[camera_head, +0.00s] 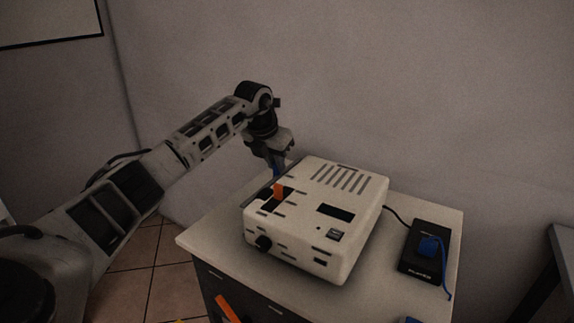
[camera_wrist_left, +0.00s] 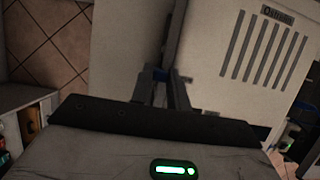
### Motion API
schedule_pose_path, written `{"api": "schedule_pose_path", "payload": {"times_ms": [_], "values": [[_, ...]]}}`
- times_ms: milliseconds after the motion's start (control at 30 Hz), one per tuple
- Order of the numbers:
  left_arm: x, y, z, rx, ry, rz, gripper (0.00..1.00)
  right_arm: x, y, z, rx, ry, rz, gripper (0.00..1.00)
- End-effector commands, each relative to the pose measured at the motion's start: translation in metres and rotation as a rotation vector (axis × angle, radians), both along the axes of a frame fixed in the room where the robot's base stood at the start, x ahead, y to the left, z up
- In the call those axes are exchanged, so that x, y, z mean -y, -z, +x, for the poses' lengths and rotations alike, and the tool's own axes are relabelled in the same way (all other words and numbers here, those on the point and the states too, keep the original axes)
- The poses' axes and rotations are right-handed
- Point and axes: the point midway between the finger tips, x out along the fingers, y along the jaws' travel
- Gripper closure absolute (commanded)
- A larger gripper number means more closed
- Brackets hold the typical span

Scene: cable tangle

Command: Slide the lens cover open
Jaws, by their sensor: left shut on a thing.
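A white projector-like box (camera_head: 318,215) sits on the small cabinet. It has top vents, which also show in the wrist view (camera_wrist_left: 264,50). An orange tab (camera_head: 278,190) stands up near its left top edge; I cannot tell for sure that it belongs to the lens cover. A round black part (camera_head: 263,242) is on its front. My right gripper is out of view.
At right lies a black power box (camera_head: 426,262) with a blue plug (camera_head: 431,246) and cable. A black cable joins it to the white box. A wall stands behind; a dark table (camera_head: 562,245) is at far right.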

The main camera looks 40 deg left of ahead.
Motion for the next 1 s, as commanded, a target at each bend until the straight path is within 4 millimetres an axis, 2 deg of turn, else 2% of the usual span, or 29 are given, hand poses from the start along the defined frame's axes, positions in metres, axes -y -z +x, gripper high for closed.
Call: {"api": "schedule_pose_path", "payload": {"times_ms": [267, 300, 367, 733, 867, 1000], "values": [[-0.001, -0.003, 0.003, 0.016, -0.001, 0.002, 1.00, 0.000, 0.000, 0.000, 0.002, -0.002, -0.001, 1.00], [0.000, -0.003, 0.004, 0.017, 0.000, 0.001, 0.75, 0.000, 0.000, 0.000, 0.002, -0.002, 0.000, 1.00], [0.000, -0.003, 0.004, 0.017, 0.000, 0.001, 0.61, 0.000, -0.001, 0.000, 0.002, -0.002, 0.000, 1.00], [0.000, -0.007, 0.001, 0.011, 0.000, 0.002, 0.61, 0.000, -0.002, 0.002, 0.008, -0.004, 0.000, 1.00], [0.000, -0.024, -0.006, 0.013, 0.000, 0.003, 0.61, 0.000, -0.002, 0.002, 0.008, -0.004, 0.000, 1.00], [0.001, -0.054, -0.018, 0.016, 0.000, 0.004, 0.61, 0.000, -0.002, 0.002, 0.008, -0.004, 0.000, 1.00]]}}
